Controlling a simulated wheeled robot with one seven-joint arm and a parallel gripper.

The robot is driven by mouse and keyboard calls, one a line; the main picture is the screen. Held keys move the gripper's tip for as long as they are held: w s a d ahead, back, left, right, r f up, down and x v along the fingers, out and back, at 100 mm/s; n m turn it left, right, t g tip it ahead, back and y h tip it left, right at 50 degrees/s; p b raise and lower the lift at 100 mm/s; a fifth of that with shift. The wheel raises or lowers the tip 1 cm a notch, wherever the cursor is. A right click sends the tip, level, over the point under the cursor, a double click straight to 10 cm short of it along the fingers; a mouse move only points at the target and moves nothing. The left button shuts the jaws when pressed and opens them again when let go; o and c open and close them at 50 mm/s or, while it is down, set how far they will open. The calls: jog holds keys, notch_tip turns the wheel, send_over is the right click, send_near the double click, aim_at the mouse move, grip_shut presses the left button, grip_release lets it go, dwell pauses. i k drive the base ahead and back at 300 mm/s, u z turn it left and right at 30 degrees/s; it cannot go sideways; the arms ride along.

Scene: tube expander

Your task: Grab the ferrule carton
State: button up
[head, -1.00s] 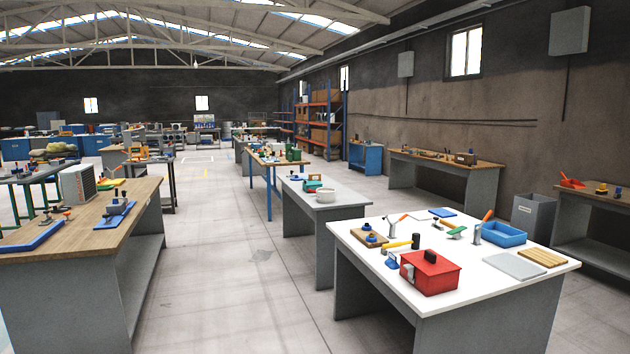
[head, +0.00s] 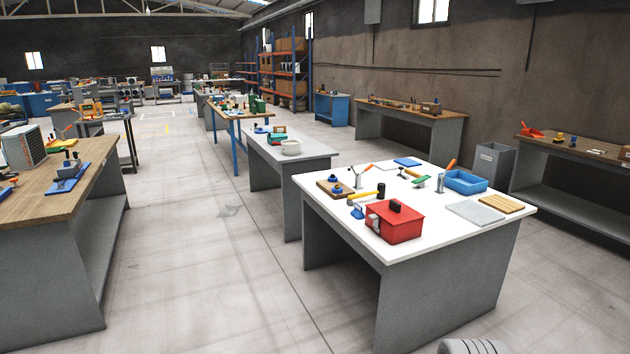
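I cannot pick out the ferrule carton for certain. A small brown box (head: 430,107) stands on the wooden-topped bench (head: 380,102) by the right wall, too far off to read. Larger brown cartons (head: 291,88) sit on the blue and orange rack at the back. My gripper is not in view.
A white-topped bench (head: 440,236) stands near, right of centre, bearing a red box (head: 395,224), a blue tray (head: 466,181) and several tools. A wooden-topped bench (head: 30,208) stands at left. The floor aisle (head: 200,270) between them is clear. A grey ridged shape (head: 472,346) is cut off at the bottom edge.

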aim_at(278, 129)
jog(key=u, duration=0.55)
jog(key=i, duration=2.2)
jog(key=u, duration=0.75)
jog(key=i, duration=2.45)
jog(key=u, duration=0.3)
jog(key=i, duration=2.55)
jog(key=z, duration=0.25)
jog(key=i, duration=2.5)
jog(key=z, duration=1.25)
jog(key=i, duration=1.8)
jog(key=z, duration=1.4)
jog(key=i, duration=1.35)
jog(key=z, duration=0.15)
